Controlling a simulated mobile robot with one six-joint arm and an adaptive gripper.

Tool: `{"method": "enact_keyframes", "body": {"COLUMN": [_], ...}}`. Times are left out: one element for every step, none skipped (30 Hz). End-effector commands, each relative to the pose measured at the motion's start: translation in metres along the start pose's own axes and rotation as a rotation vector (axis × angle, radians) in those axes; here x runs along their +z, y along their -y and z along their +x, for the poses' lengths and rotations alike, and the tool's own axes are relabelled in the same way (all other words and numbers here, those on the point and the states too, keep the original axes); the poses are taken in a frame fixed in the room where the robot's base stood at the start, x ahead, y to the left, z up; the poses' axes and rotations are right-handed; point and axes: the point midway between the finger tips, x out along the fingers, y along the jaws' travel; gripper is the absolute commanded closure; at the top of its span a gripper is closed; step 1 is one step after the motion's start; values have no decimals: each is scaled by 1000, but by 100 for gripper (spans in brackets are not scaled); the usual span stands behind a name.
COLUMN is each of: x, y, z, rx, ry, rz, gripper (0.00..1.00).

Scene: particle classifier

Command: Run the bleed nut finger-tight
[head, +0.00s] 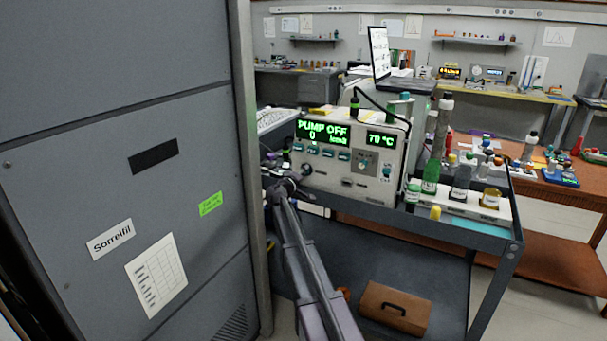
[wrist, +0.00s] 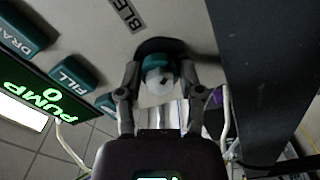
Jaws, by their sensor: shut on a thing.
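The bleed nut (wrist: 159,80), a round part with a teal rim and a pale face, sits on the light panel of the pump unit, below a label that reads "BLE". My gripper (wrist: 160,88) is shut on it, one finger on each side. Its back is hidden against the panel. In the head view the pump unit (head: 339,178) stands on the cart, its display reading "PUMP OFF", "0" and "70 °C". My arm reaches up to its left side, where the nut cannot be made out clearly.
A tall grey cabinet (head: 110,120) stands close to the left of my arm. A dark post (wrist: 255,70) fills the right of the wrist view. Several bottles stand right of the pump unit on the cart (head: 460,231). A brown case (head: 395,309) lies on the cart's lower shelf.

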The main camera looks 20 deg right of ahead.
Motion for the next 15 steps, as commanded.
{"method": "enact_keyframes", "body": {"x": [2, 2, 2, 2, 2, 2, 2, 2, 2, 2, 2, 2, 2, 2, 2], "y": [0, 0, 0, 1, 1, 1, 1, 1, 1, 1, 1, 1, 1, 1, 1], "z": [-3, -3, -3, -3, -3, -3, -3, -3, -3, -3, -3, -3, -3, -3, -3], "rx": [-2, -2, -2, -2, -2, -2, -2, -1, -1, -1, -1, -1, -1, -1, -1], "ry": [3, 4, 4, 4, 4, 4, 4, 4, 4, 4, 4, 4, 4, 4, 4], "rz": [49, 77, 115, 144, 172, 210, 238, 265, 301, 327, 352, 384, 407, 429, 457], "gripper": [99, 99, 99, 99, 99, 99, 99, 99, 100, 100, 100, 100, 100, 100, 100]}}
